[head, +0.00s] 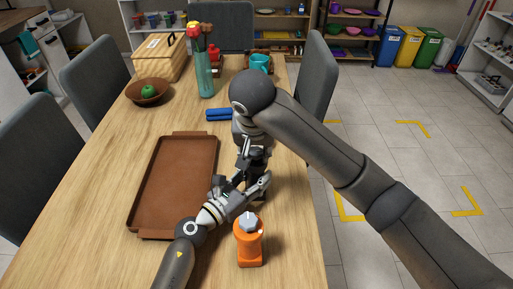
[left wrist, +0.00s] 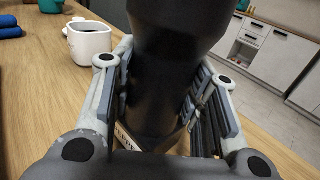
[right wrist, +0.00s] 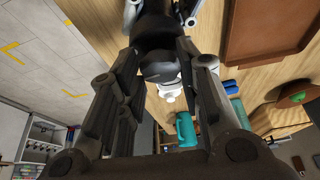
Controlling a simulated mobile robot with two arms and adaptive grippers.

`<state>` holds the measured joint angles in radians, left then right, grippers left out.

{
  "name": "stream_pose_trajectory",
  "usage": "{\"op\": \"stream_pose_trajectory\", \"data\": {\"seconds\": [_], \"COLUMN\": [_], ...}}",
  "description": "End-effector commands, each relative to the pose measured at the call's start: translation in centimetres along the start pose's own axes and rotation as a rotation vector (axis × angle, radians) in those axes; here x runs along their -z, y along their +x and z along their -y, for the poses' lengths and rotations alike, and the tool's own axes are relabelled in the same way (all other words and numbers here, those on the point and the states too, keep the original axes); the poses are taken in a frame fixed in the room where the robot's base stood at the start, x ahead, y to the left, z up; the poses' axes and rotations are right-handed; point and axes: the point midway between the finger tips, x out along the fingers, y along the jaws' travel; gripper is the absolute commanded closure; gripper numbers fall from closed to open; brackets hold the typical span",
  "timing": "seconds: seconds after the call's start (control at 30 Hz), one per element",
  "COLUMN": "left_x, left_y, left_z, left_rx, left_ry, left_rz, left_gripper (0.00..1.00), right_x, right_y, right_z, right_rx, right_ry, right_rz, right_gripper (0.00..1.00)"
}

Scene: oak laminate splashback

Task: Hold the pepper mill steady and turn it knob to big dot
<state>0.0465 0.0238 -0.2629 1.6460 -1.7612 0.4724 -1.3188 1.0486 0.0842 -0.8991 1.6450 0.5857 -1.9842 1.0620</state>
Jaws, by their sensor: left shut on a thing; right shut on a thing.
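The pepper mill is a dark, upright body (left wrist: 170,75) in the left wrist view, with a pale label partly showing low down. My left gripper (left wrist: 165,105) has its fingers closed on either side of this body. In the right wrist view a dark rounded knob (right wrist: 165,68) sits between the fingers of my right gripper (right wrist: 165,60), which comes from above. In the head view my left gripper (head: 250,185) is just below my right gripper (head: 254,158), and the two hide most of the mill. No dot marks can be made out.
An orange mill-like object (head: 249,243) with a grey top stands close in front of my left gripper. A brown tray (head: 180,150) lies to the left. Blue rolled items (head: 218,114), a vase (head: 206,75) and a bowl (head: 148,92) are farther back. A white mug (left wrist: 90,40) stands near the mill.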

Motion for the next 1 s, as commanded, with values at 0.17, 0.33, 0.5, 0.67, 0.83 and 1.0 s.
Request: {"op": "stream_pose_trajectory", "data": {"seconds": [0.17,0.33,0.5,0.67,0.83,1.0], "left_x": [-0.01,0.0,0.0,0.0,0.0,0.0], "left_y": [-0.02,-0.02,-0.02,-0.02,-0.01,-0.01], "left_z": [0.01,0.01,0.02,0.02,0.02,0.02], "left_rx": [0.0,0.0,0.0,0.0,0.0,0.001], "left_ry": [0.0,0.0,0.0,0.0,0.0,0.0], "left_rz": [0.0,0.0,0.0,0.0,0.0,0.0], "left_gripper": [0.88,0.88,0.88,0.88,0.88,0.88], "right_x": [0.21,0.25,0.26,0.27,0.29,0.28], "right_y": [-0.05,-0.02,0.02,0.05,0.08,0.11], "right_z": [0.11,0.27,0.43,0.54,0.58,0.58], "right_rx": [-0.069,-0.125,-0.172,-0.204,-0.226,-0.236], "right_ry": [0.154,0.291,0.407,0.488,0.543,0.569], "right_rz": [-0.004,-0.005,-0.004,-0.003,-0.003,-0.001], "right_gripper": [0.91,0.91,0.91,0.91,0.91,0.91]}}
